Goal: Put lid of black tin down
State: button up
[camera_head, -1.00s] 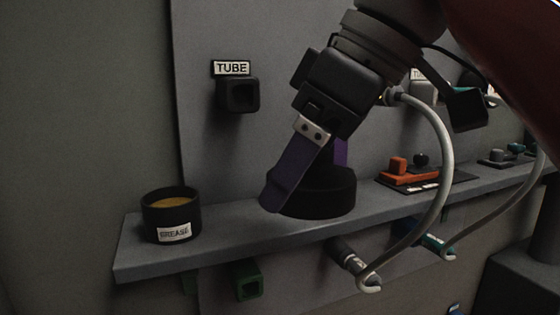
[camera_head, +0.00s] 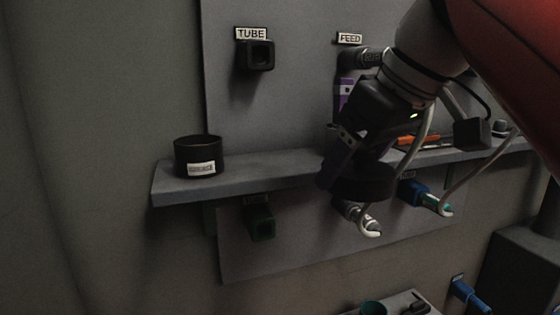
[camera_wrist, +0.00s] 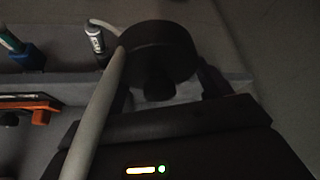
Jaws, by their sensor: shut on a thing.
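The black tin (camera_head: 185,158), with a white label, stands upright on the left end of the grey shelf (camera_head: 240,178). No lid is on it. My gripper (camera_head: 358,160) is shut on the black lid (camera_head: 362,186), well to the right of the tin. The lid appears against the shelf's front edge and partly below it; I cannot tell whether it touches the shelf. In the wrist view the round lid (camera_wrist: 160,45) has its knob toward my gripper (camera_wrist: 165,88), between the fingers. The finger contact is dark and unclear.
TUBE (camera_head: 257,55) and FEED (camera_head: 362,58) fittings stick out of the panel above the shelf. An orange item (camera_head: 432,141) lies on the shelf to the right. Hoses and a green socket (camera_head: 262,222) are below. The shelf is bare between tin and lid.

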jog(key=p, duration=0.2)
send_near(263, 158)
jog(key=f, duration=0.4)
jog(key=shift+d+f, duration=0.2)
jog(key=w+a, duration=0.2)
jog(key=w, duration=0.1)
jog(key=shift+a+f, duration=0.15)
jog(key=shift+f, duration=0.25)
jog(key=shift+s+r, duration=0.1)
jog(key=o, duration=0.8)
